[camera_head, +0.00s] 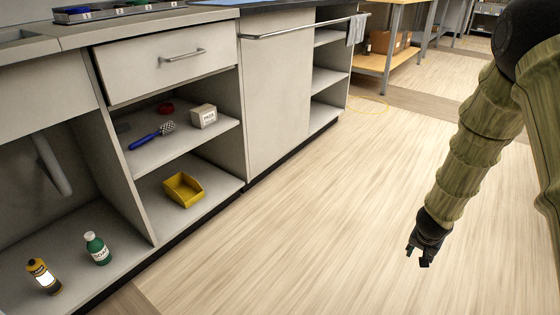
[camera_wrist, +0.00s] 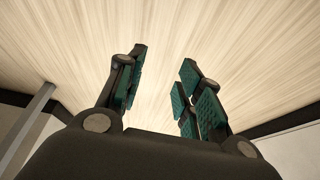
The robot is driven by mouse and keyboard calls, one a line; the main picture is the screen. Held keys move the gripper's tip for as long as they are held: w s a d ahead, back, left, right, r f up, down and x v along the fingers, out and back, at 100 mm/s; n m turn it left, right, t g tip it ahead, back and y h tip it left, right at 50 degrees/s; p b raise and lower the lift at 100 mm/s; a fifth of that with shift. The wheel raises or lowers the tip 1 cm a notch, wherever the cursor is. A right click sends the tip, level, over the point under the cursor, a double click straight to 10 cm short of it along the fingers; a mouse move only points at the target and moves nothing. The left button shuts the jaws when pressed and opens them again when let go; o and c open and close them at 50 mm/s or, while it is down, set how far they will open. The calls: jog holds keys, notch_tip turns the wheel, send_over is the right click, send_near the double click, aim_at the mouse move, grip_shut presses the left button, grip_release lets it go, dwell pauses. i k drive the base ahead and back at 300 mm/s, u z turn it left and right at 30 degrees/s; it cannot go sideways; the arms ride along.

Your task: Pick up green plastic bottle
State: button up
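The green plastic bottle (camera_head: 97,249) stands upright on the low cabinet floor at the lower left of the head view. It has a white cap and a white label. My gripper (camera_head: 418,262) hangs over the bare floor at the right, far from the bottle. In the wrist view my gripper (camera_wrist: 158,90) has its two fingers spread apart with nothing between them. The bottle does not show in the wrist view.
A dark bottle with a yellow top (camera_head: 42,277) stands left of the green one. A yellow bin (camera_head: 183,190) sits in the neighbouring compartment. A blue-handled brush (camera_head: 152,136) and a white box (camera_head: 203,116) lie on the shelf above. The wooden floor (camera_head: 290,220) is clear.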

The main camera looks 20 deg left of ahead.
aim_at(96, 247)
jog(key=z, duration=0.95)
jog(key=i, duration=2.25)
jog(key=u, duration=4.2)
jog(key=k, duration=0.45)
jog(key=u, duration=0.3)
jog(key=i, duration=1.7)
jog(key=z, duration=0.05)
